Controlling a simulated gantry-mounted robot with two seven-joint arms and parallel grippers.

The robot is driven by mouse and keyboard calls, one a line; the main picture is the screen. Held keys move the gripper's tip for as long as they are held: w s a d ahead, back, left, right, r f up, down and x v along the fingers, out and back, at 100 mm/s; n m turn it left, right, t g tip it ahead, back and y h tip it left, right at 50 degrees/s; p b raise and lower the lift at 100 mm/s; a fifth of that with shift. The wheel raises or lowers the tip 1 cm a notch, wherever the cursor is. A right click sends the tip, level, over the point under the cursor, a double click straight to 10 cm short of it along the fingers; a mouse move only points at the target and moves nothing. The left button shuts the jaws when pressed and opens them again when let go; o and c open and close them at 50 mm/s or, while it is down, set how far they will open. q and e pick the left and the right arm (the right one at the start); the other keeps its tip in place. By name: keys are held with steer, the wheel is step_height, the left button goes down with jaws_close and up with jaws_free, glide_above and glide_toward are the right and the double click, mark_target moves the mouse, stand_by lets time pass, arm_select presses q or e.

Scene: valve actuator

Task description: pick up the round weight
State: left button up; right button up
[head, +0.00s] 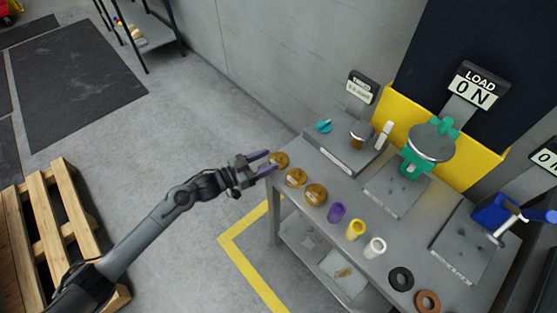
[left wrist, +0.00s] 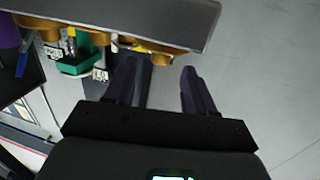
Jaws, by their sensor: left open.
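Three round brass-coloured weights lie in a row along the table's near left edge in the head view: the far one (head: 280,159), the middle one (head: 296,178) and the near one (head: 316,194). My left gripper (head: 268,163) is open, its dark purple fingers pointing right at the far weight. The fingertips are beside or just at that weight; I cannot tell whether they touch it. In the left wrist view the open fingers (left wrist: 163,80) show below the upside-down table edge, with a brass piece (left wrist: 160,58) near the left-hand fingertip. My right gripper is not in view.
The grey table (head: 400,205) also holds a purple cylinder (head: 336,213), a yellow one (head: 355,230), a white one (head: 375,248), a black ring (head: 400,279) and a copper ring (head: 428,301). A green fixture (head: 415,163) stands behind.

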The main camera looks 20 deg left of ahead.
mark_target(275, 157)
arm_select(q)
steer(key=x, duration=0.5)
steer(key=shift+f+b, duration=0.2)
steer(key=shift+b, duration=0.15)
jaws_close()
